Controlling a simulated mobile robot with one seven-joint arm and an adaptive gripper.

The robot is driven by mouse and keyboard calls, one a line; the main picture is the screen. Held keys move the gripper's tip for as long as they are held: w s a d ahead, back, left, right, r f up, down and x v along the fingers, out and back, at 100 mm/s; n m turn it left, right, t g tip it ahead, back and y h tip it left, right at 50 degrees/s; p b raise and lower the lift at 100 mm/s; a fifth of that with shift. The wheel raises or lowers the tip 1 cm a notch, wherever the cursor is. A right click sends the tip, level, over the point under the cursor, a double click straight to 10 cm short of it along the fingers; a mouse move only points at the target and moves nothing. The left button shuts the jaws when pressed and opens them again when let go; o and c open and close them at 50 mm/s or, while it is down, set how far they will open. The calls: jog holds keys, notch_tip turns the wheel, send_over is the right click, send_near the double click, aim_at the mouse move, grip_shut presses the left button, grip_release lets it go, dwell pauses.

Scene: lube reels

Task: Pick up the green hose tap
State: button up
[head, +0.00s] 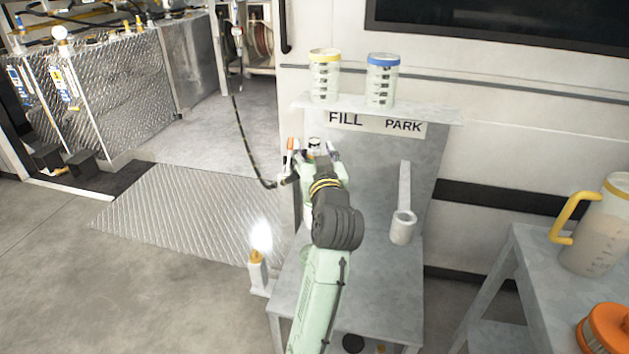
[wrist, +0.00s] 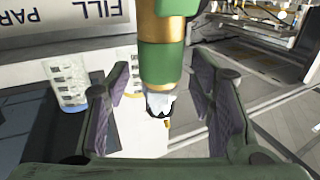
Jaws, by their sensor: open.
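The green hose tap (wrist: 161,62) shows in the wrist view as a green cylinder with a wide brass band. It comes in from the top edge and ends in a pale, pointed tip. My gripper (wrist: 163,95) is open, with one finger on each side of the tap's lower part. Gaps show between the fingers and the tap, so it is not gripped. In the head view my gripper (head: 312,150) is at the left side of the stand, below the FILL label, and my arm hides most of the tap there.
A black hose (head: 246,150) hangs left of my gripper. Two clear jars, yellow-lidded (head: 324,75) and blue-lidded (head: 382,80), stand on the shelf above. A grey holder (head: 403,225) stands under PARK. A yellow-handled jug (head: 597,230) is at the right.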

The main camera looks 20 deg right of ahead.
jog(key=shift+c, duration=0.2)
grip_shut()
dwell(0.3)
dwell(0.5)
